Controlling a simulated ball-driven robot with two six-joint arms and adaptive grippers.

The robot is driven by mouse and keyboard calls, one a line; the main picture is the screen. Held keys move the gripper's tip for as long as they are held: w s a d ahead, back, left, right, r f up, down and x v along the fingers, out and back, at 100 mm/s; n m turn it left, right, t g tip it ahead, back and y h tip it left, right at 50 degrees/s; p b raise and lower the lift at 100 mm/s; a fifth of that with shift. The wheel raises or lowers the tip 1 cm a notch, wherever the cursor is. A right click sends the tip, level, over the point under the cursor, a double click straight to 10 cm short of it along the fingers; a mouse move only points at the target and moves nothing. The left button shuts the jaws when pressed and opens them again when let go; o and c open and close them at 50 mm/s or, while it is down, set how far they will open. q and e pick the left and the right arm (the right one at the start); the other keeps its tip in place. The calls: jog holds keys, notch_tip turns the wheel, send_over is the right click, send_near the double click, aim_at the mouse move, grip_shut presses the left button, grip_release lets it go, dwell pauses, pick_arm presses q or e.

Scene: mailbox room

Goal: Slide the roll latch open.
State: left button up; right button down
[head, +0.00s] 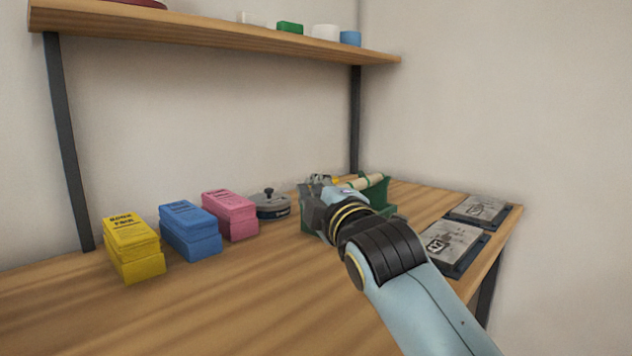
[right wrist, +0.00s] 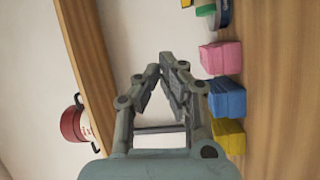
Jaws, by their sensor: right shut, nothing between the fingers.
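My right gripper (head: 318,183) reaches in from the lower right over the back of the wooden table. In the right wrist view its fingertips (right wrist: 160,65) meet, with nothing between them. Behind it, a green holder (head: 377,190) stands on the table with a pale beige roll (head: 364,182) lying across its top. The gripper and wrist cover much of the holder's front and left side. I cannot make out a latch clearly; a small yellow piece (head: 336,180) shows just beside the gripper. My left gripper is in neither view.
Yellow (head: 138,262), blue (head: 190,240) and pink (head: 231,224) stacks stand left of the gripper. A grey round tin (head: 272,208) is beside it. Two dark trays with grey plates (head: 452,243) lie at the right edge. A shelf (head: 200,28) overhangs; the front table is clear.

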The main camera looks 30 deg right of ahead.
jog(key=w+d+b, duration=0.1)
jog(key=w+b, duration=0.1)
jog(key=w, duration=0.8)
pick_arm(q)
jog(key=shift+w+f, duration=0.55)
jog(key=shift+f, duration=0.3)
pick_arm(e)
jog(key=s+d, duration=0.1)
jog(key=d, duration=0.1)
jog(key=s+d, duration=0.1)
jog(key=shift+s+d+f, duration=0.1)
jog(key=shift+s+d, duration=0.05)
jog(key=shift+d, duration=0.2)
